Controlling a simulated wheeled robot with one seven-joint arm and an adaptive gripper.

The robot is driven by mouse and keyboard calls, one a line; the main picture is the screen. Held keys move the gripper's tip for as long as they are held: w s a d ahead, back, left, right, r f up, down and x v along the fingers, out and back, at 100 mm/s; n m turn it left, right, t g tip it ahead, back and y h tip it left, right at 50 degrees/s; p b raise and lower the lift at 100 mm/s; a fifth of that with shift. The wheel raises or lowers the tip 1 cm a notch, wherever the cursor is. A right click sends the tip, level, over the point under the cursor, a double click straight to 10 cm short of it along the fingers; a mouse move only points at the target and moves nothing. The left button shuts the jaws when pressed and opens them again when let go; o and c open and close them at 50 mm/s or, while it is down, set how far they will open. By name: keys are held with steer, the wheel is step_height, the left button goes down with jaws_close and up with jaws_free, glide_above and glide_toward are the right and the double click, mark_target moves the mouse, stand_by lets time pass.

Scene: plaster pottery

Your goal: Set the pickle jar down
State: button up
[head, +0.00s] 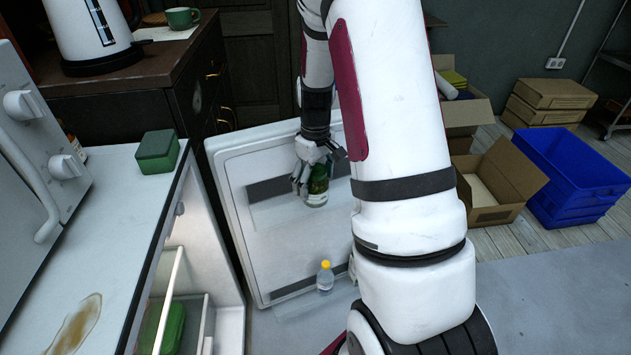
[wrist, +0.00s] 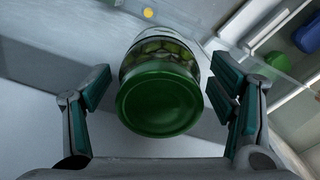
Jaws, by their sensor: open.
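The pickle jar (head: 317,193) has a green lid and stands at the inner side of the open fridge door (head: 255,230), level with the upper dark strip. What bears it from below cannot be made out. In the wrist view the jar's green lid (wrist: 160,100) faces the camera, with pickles showing through the glass beyond it. My gripper (head: 316,175) is at the jar's top. In the wrist view the open fingers of my gripper (wrist: 160,88) lie on either side of the jar, with a visible gap at the left and a narrower one at the right.
A yellow-capped bottle (head: 325,278) stands low at the door. The fridge's inside, with a green container (head: 174,328), lies to the left. A green box (head: 158,152) sits on the stained white top (head: 110,225). Cardboard boxes and blue crates (head: 575,175) stand at the right.

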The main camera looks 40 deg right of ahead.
step_height(320, 180, up, 11)
steer(key=shift+r+p, duration=0.1)
steer(key=shift+p, duration=1.15)
steer(key=s+a+r, duration=1.1)
steer(key=a+r, duration=0.2)
steer(key=a, duration=0.1)
steer(key=s+a, duration=0.3)
steer(key=s, duration=0.6)
steer(key=s+a+m+t, duration=0.1)
steer(key=s+a, duration=0.3)
steer(key=s, duration=0.5)
steer(key=shift+a+r, duration=0.15)
steer(key=shift+r, duration=0.1)
steer(key=shift+s, duration=0.1)
